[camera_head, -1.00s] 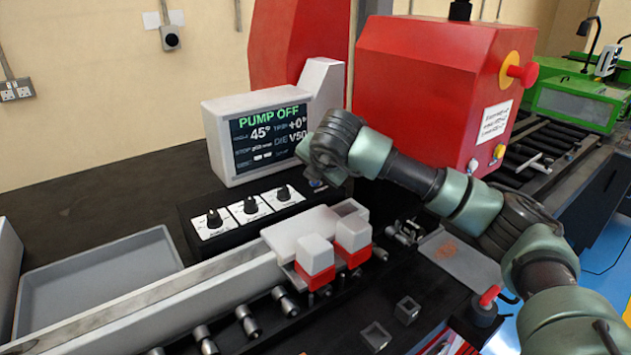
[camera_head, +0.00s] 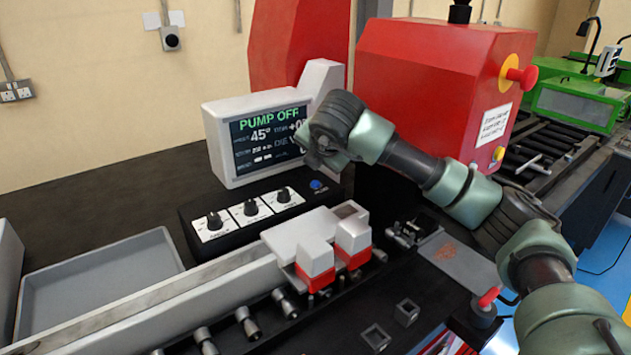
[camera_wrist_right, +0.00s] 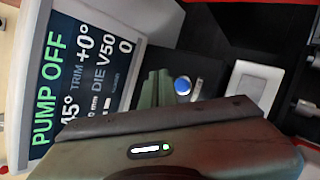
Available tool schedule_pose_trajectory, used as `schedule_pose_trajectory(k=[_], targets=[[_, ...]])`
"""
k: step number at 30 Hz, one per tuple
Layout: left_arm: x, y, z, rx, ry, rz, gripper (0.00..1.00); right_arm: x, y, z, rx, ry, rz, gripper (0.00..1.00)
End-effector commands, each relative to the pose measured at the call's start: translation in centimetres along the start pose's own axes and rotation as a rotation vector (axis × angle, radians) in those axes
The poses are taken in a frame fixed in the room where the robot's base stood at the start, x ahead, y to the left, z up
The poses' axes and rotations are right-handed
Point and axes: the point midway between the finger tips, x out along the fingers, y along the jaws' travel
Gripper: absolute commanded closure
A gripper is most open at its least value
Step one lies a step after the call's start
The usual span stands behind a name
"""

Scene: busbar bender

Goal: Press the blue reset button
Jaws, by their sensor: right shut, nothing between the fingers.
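The blue reset button (camera_head: 317,185) sits at the right end of the black control box (camera_head: 238,237), beside three dials. It is uncovered in the head view. In the right wrist view the button (camera_wrist_right: 182,86) shows just beside my shut, empty fingertips (camera_wrist_right: 155,88). My right gripper (camera_head: 322,158) hangs above the button in front of the screen's right edge, apart from the button in the head view. Its fingers are mostly hidden there by the wrist. The screen (camera_head: 268,138) reads PUMP OFF and 45°. My left gripper is not in view.
A red cabinet with a red emergency stop (camera_head: 522,75) stands behind my right arm. White-and-red blocks (camera_head: 316,258) and a long rail lie in front of the control box. A grey tray (camera_head: 100,268) is at left.

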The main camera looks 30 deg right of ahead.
Motion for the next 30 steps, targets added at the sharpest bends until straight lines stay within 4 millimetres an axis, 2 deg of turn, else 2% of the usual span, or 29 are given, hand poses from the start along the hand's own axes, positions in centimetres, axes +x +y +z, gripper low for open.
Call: schedule_pose_trajectory(k=[9,30], targets=[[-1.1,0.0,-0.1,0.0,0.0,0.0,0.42,-2.2,1.6,1.6,0.001,0.0,-0.001,1.0],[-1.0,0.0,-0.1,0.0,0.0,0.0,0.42,-2.2,1.6,1.6,0.0,0.0,-0.001,1.0]])
